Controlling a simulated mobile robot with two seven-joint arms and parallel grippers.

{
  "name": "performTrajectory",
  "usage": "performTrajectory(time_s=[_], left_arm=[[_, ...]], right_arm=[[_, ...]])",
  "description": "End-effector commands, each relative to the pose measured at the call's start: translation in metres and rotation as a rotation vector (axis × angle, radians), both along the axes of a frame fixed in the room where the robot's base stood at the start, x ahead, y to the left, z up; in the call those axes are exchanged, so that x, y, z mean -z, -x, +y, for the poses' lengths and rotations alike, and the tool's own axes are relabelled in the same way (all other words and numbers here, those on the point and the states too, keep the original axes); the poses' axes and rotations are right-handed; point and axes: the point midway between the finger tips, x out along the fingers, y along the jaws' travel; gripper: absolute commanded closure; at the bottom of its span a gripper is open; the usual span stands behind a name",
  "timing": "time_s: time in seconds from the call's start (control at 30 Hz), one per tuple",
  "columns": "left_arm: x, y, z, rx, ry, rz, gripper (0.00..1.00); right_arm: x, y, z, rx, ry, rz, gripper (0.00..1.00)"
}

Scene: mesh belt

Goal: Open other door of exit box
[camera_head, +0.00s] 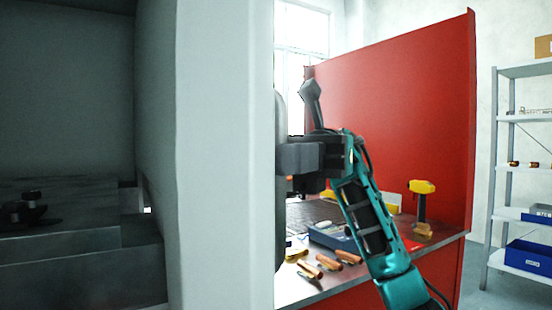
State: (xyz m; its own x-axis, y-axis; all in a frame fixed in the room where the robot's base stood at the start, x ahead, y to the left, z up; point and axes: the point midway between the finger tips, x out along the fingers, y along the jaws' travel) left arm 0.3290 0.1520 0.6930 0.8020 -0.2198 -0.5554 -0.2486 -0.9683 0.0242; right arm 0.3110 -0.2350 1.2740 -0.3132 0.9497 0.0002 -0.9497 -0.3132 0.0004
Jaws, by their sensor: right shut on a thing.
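A pale grey upright panel (225,150), which looks like part of the exit box, fills the middle of the view from top to bottom. To its left is the dark, open inside of the box (65,95). A long grey upright handle (281,225) shows along the panel's right edge, partly hidden by it. My right gripper (290,160) reaches in from the right and is shut at this handle. The panel edge hides its fingertips and the exact grip. My left gripper is not in view.
Inside the box are stepped grey ledges (60,240) with a small black fitting (25,210). Behind my right arm stand a red partition (420,120) and a bench with a yellow-topped tool (421,188), a blue device (330,236) and copper-coloured cylinders (348,257). Shelving (525,70) stands far right.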

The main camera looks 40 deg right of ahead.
Motion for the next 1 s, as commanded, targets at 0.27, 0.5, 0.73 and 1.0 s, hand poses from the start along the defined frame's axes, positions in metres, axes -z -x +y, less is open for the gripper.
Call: performTrajectory(time_s=[0.27,0.5,0.73,1.0], left_arm=[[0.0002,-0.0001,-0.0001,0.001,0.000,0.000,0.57],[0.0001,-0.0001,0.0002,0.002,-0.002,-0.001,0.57],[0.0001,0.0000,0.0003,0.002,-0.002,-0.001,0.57],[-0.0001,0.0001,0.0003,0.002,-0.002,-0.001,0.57]], right_arm=[[0.0023,0.0004,0.0005,0.002,0.008,-0.001,1.00],[0.0022,0.0004,0.0005,0.002,0.007,0.000,1.00],[0.0016,0.0003,0.0004,0.003,0.005,-0.001,0.63],[0.0005,0.0001,-0.0003,0.003,0.002,-0.001,0.60]])
